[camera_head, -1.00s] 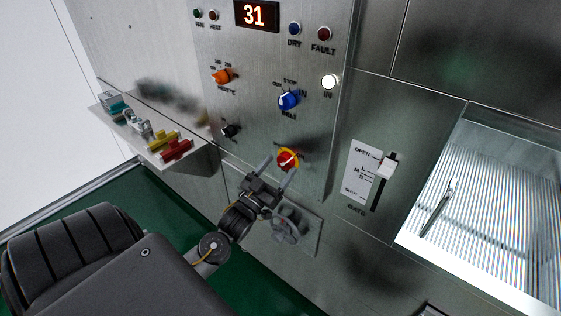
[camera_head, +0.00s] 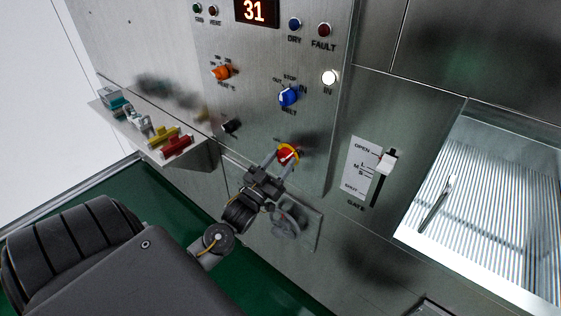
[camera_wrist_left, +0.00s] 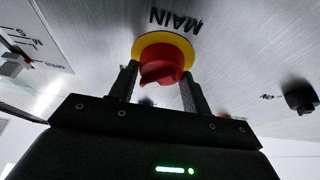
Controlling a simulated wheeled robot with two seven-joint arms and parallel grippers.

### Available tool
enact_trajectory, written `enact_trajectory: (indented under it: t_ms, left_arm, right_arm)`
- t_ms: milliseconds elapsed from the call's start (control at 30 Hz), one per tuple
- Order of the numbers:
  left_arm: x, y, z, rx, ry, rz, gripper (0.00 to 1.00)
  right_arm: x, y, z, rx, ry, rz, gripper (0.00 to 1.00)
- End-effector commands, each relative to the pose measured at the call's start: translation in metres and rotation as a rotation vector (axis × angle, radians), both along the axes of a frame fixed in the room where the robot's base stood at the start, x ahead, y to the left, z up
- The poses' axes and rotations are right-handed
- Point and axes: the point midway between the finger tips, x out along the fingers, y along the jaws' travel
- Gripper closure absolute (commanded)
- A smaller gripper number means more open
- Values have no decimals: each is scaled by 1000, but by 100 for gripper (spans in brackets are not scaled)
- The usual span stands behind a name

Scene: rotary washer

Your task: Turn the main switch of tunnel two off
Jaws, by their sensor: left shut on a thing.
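The main switch (camera_head: 289,154) is a red rotary knob on a yellow round plate, low on the steel control panel (camera_head: 262,125). In the left wrist view the red knob (camera_wrist_left: 162,66) shows close up, under the upside-down word MAIN. My left gripper (camera_head: 280,160) is at the switch, its two fingers on either side of the red knob and shut on it. In the left wrist view the fingers (camera_wrist_left: 160,82) reach up to the yellow plate's lower edge. My right gripper is not in view.
An orange knob (camera_head: 222,73), a blue knob (camera_head: 288,97) and a black knob (camera_head: 230,127) sit on the same panel. A gate slider (camera_head: 386,165) is to the right. A shelf (camera_head: 196,154) with coloured pieces juts out at the left. A handwheel (camera_head: 287,222) is below the switch.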

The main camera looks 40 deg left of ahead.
Motion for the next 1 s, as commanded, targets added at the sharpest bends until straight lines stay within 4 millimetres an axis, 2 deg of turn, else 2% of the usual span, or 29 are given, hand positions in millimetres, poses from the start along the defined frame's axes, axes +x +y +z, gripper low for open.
enact_trajectory:
  t_ms: [367,1000]
  left_arm:
    - [0,-1,3,-202,-5,2,75]
    - [0,-1,4,-807,-18,2,75]
  right_arm:
    - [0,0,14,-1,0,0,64]
    - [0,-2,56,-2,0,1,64]
